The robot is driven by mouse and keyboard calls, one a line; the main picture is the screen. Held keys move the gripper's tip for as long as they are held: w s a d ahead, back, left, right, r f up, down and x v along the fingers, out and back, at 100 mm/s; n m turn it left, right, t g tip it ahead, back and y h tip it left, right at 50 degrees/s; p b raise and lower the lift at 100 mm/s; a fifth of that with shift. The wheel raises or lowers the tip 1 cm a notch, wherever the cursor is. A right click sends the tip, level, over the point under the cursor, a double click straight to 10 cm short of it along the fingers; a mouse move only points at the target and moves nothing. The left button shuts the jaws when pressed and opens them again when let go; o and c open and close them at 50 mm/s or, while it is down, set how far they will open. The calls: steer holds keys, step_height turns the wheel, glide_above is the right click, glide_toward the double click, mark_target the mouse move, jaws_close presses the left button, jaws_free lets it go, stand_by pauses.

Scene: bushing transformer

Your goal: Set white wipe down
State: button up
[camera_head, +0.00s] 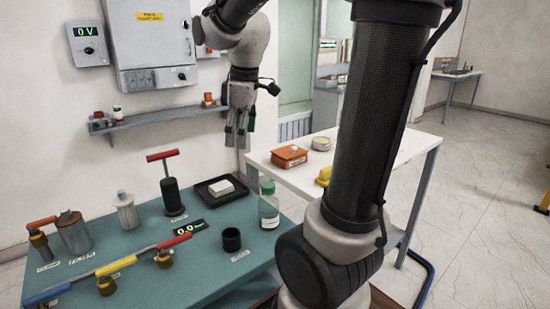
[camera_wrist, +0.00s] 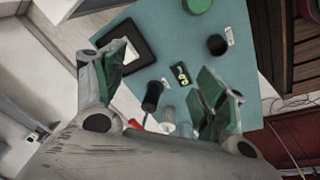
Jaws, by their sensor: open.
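The white wipe (camera_head: 221,187) is a small white block-like pad lying in the black tray (camera_head: 203,197) on the teal table. My gripper (camera_head: 238,138) hangs fingers down above and behind the tray, apart from the wipe. In the wrist view, my gripper (camera_wrist: 165,85) has its green-padded fingers spread wide with nothing between them. The tray (camera_wrist: 143,33) shows there beside the left finger, which hides part of it. A white patch in the tray (camera_wrist: 131,52) seems to be the wipe, partly hidden by that finger.
On the teal table (camera_head: 210,252) stand a green-capped bottle (camera_head: 268,208), a black cup (camera_head: 231,239), a red-handled black tool (camera_head: 172,190) and a 0.0 display (camera_head: 190,231). A white table (camera_head: 345,172) holds an orange box (camera_head: 289,156). A wall shelf (camera_head: 160,117) is left of my gripper.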

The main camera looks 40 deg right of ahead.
steer(key=s+f+m+t, duration=0.1)
steer(key=s+m, duration=0.7)
steer(key=s, duration=0.8)
steer(key=shift+a+f+m+t, duration=0.15)
steer(key=shift+f+m+t, duration=0.15)
steer(key=shift+t, duration=0.2)
